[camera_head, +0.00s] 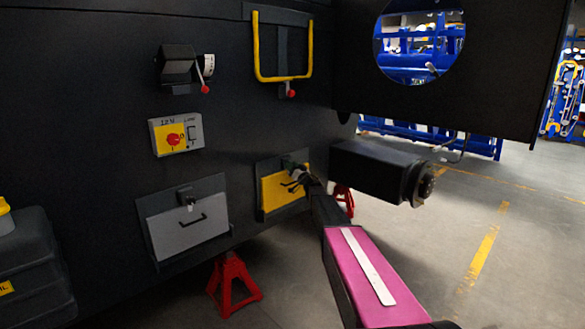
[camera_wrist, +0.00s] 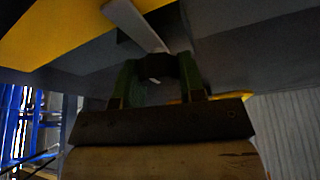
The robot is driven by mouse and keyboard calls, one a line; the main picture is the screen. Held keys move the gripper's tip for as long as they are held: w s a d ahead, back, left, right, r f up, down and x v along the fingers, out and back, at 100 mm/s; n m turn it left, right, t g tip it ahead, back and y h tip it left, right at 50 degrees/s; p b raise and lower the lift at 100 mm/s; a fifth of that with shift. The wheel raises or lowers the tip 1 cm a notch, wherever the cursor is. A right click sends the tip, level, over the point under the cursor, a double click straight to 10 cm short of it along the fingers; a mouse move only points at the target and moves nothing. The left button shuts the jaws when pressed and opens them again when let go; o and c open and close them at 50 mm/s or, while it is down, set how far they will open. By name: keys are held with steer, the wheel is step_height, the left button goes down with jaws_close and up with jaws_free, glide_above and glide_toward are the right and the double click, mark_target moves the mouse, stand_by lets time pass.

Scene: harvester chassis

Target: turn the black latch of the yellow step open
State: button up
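The yellow step (camera_head: 275,194) is a yellow panel in a dark frame, low on the black chassis wall in the head view. Its black latch (camera_head: 290,162) is at the panel's top edge, partly hidden by my gripper (camera_head: 294,182). My gripper is in front of the panel's right part, close to the latch. In the wrist view, the green fingers of my gripper (camera_wrist: 160,75) stand apart with a dark piece between their ends. A grey bar (camera_wrist: 133,22) runs up-left from there. I cannot tell whether the fingers grip the dark piece. Yellow surface (camera_wrist: 60,25) shows at upper left.
A grey panel (camera_head: 185,236) with its own latch is left of the yellow step. A black cylinder-ended box (camera_head: 375,172) juts out to the right, close to my arm. Red stands (camera_head: 233,284) are on the floor below. Open floor is at right.

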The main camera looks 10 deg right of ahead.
steer(key=shift+n, duration=0.4)
steer(key=n+g+y, duration=0.1)
steer(key=n, duration=0.2)
steer(key=n+g+y, duration=0.1)
steer(key=n+y, duration=0.1)
steer(key=n, duration=0.1)
steer(key=shift+n, duration=0.3)
steer(key=n+g+y, duration=0.1)
steer(key=n, duration=0.2)
steer(key=n+g+y, duration=0.1)
steer(key=n+g, duration=0.1)
steer(key=n, duration=0.1)
steer(key=shift+a, duration=0.1)
steer(key=n+g, duration=0.1)
steer(key=n, duration=0.2)
steer(key=n+g, duration=0.1)
steer(key=n, duration=0.2)
steer(key=shift+s+g+y, duration=0.1)
steer(key=shift+g+y, duration=0.2)
steer(key=shift+f+n+g, duration=0.15)
steer(key=shift+n+g, duration=0.65)
steer(key=shift+n, duration=1.4)
steer(key=o, duration=0.9)
steer(key=shift+o, duration=0.2)
